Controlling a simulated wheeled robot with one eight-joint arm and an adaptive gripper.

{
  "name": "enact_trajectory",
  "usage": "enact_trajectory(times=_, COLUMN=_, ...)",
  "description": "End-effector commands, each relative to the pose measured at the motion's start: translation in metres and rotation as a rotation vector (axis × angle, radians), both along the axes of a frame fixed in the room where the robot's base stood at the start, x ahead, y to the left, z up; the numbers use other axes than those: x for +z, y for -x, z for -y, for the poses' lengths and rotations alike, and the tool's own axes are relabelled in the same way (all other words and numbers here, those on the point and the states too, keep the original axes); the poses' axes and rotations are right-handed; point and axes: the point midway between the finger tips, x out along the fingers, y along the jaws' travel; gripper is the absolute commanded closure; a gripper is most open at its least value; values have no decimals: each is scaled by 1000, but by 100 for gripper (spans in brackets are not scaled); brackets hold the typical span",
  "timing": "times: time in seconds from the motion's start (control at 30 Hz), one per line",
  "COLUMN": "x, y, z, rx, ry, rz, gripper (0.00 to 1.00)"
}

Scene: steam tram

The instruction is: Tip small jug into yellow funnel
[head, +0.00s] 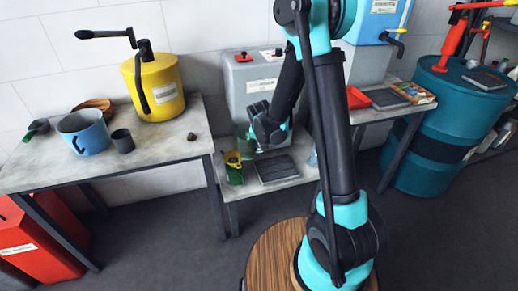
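A yellow funnel (233,159) sits on the low grey bench in the middle of the head view, with a green and yellow body (235,175) below it. My gripper (257,134) is just above and to the right of the funnel, pointing down and to the left. A small greenish vessel (243,139), possibly the small jug, shows at my fingertips, just above the funnel. The fingers are dark and small here, so I cannot tell whether they grip it or how far it tilts.
A grey tank (251,80) stands close behind my gripper. A dark flat tray (277,169) lies right of the funnel. The left table (165,160) holds a blue jug (82,132), a dark cup (122,140) and a yellow canister (153,88). A teal drum (440,125) stands at right.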

Motion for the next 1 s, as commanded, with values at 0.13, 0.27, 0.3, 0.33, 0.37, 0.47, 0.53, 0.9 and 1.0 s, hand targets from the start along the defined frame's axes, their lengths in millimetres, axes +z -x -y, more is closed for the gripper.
enact_trajectory(times=0.13, x=4, y=0, z=1, rx=8, ry=91, rz=-28, gripper=100)
enact_trajectory(times=0.27, x=4, y=1, z=4, rx=3, ry=132, rz=-41, gripper=100)
enact_trajectory(times=0.3, x=4, y=1, z=4, rx=3, ry=132, rz=-41, gripper=100)
enact_trajectory(times=0.33, x=4, y=1, z=4, rx=2, ry=132, rz=-41, gripper=100)
enact_trajectory(times=0.37, x=4, y=1, z=4, rx=3, ry=132, rz=-41, gripper=100)
enact_trajectory(times=0.47, x=4, y=1, z=2, rx=6, ry=166, rz=-51, gripper=100)
enact_trajectory(times=0.53, x=4, y=2, z=3, rx=5, ry=207, rz=-63, gripper=100)
enact_trajectory(times=0.9, x=4, y=2, z=4, rx=2, ry=216, rz=-68, gripper=100)
enact_trajectory(times=1.0, x=4, y=2, z=4, rx=2, ry=216, rz=-68, gripper=100)
